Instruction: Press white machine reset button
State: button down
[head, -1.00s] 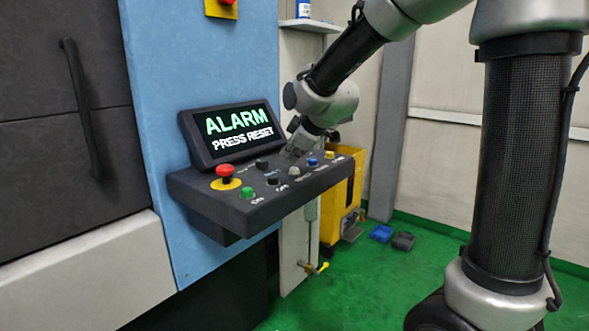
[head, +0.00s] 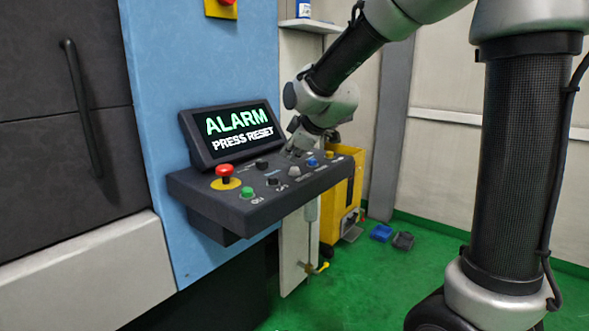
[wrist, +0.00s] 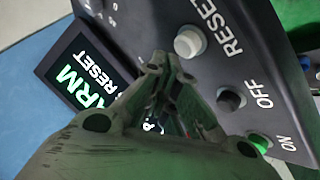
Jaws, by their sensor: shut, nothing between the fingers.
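The white reset button (head: 295,171) stands on the dark control panel (head: 232,201), between a black button and a blue one. In the wrist view the white button (wrist: 188,42) shows beside the printed word RESET. My gripper (head: 296,150) is shut and empty, over the back part of the panel behind the white button. In the wrist view my gripper's tips (wrist: 170,64) lie just left of and below the white button. I cannot tell the exact gap, but the button is uncovered. The screen (head: 236,131) reads ALARM PRESS RESET.
The red emergency stop (head: 225,171), green ON button (head: 247,193), black OFF button (head: 272,181), blue button (head: 312,162) and yellow button (head: 329,155) share the panel. A black knob (head: 262,164) sits near the screen.

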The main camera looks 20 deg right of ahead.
jog(key=shift+f, duration=0.4)
jog(key=shift+f, duration=0.45)
dwell(0.6)
jog(key=shift+r, duration=0.85)
jog(key=shift+r, duration=2.55)
